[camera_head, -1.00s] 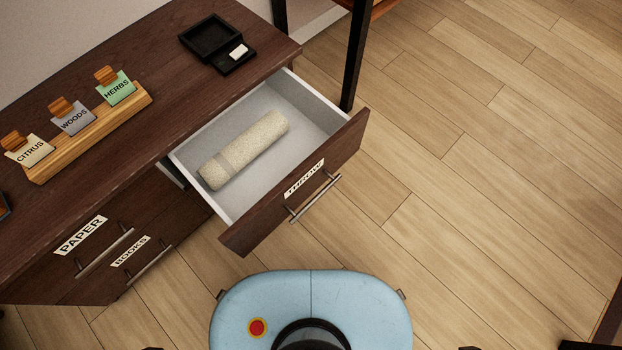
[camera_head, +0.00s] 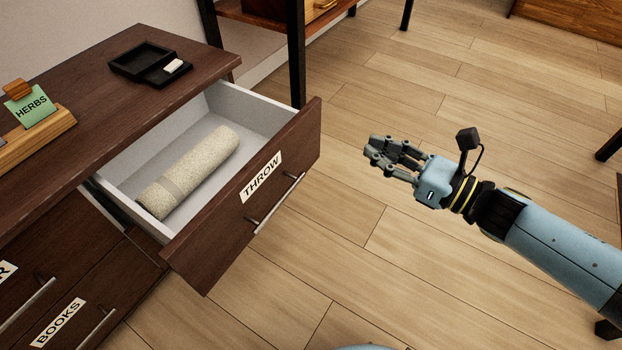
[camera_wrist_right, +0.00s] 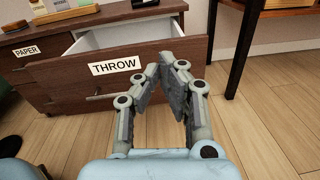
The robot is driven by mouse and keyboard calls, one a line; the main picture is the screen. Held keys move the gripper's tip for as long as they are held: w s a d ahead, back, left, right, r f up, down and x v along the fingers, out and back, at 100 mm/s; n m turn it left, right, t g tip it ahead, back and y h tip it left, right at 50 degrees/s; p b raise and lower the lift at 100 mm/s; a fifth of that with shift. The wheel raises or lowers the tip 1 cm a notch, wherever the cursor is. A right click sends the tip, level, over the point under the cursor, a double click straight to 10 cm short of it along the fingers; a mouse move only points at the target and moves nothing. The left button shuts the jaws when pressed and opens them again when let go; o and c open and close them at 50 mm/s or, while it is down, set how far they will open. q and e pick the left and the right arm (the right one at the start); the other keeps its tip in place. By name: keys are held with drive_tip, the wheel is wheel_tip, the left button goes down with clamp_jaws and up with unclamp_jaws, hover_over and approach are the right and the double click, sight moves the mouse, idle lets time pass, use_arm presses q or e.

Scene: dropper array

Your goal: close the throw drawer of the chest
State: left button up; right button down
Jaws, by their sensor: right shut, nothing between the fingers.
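The throw drawer (camera_head: 222,222) of the dark wood chest (camera_head: 190,64) is pulled well out, with a white "THROW" label and a metal bar handle (camera_head: 275,204) on its front. A rolled beige throw (camera_head: 189,172) lies inside. My right gripper (camera_head: 372,152) is in front of the drawer to its right, apart from it, with fingers pointing left toward the front. It is shut and empty. In the right wrist view the fingers (camera_wrist_right: 163,62) come together just right of the label on the drawer front (camera_wrist_right: 150,60), with the handle partly hidden behind them. My left gripper is not in view.
The chest top bears a black tray (camera_head: 142,60) with a white block and a wooden card holder (camera_head: 40,140). Below are the shut "BOOKS" drawer (camera_head: 85,300) and another labelled drawer. A black-legged shelf (camera_head: 295,50) stands behind. The floor right of the drawer is clear.

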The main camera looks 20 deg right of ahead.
wheel_tip(320, 180, down, 2)
drive_tip(key=f+n+b, duration=0.1)
drive_tip(key=b, duration=0.1)
drive_tip(key=y+b, duration=0.1)
drive_tip(key=b, duration=0.2)
approach(294, 128)
drive_tip(key=shift+n, duration=0.3)
drive_tip(key=b+x, duration=0.1)
drive_tip(key=x, duration=0.5)
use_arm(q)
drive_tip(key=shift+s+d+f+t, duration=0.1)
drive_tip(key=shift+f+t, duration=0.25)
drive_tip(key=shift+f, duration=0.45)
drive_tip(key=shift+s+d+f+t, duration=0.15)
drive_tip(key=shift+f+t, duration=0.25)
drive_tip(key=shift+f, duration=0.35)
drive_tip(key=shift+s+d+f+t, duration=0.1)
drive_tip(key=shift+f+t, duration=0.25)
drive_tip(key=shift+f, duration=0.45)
use_arm(e)
drive_tip(key=shift+w+a+r, duration=0.1)
drive_tip(key=shift+w+a, duration=0.3)
drive_tip(key=shift+w, duration=0.1)
drive_tip(key=shift+g, duration=0.3)
